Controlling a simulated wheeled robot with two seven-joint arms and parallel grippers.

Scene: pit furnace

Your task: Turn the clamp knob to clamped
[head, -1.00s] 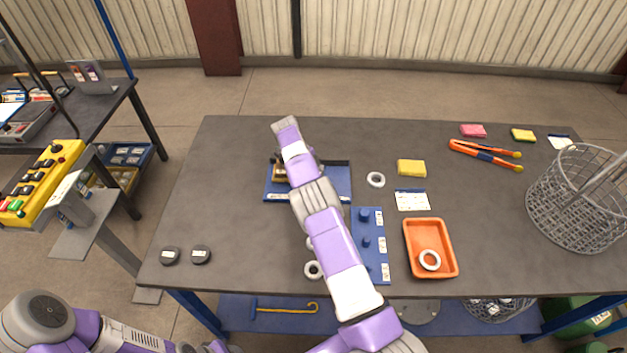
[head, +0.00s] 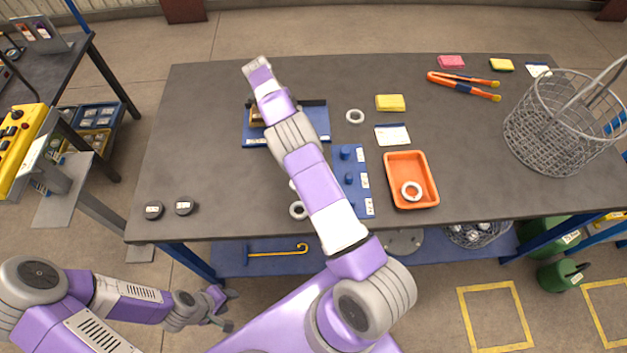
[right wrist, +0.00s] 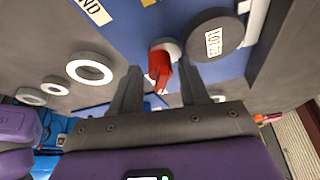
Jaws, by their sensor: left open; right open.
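In the right wrist view a red knob (right wrist: 160,70) on a light round base stands on the blue fixture plate (right wrist: 215,80). My right gripper (right wrist: 160,78) is open, its fingers either side of the knob with gaps; I cannot tell whether they touch it. A dark labelled disc (right wrist: 213,36) lies beside the knob. In the head view the blue plate (head: 257,138) lies at the table's middle left; my right arm covers its centre and hides the knob and gripper. My left gripper (head: 228,310) is open and empty, low in front of the table.
Pale rings (right wrist: 90,68) lie near the plate. A blue pegged board (head: 350,178), an orange tray (head: 395,195) holding a ring, and a wire basket (head: 515,140) stand to the right. Two dark pucks (head: 184,206) lie at front left; the table's left side is mostly clear.

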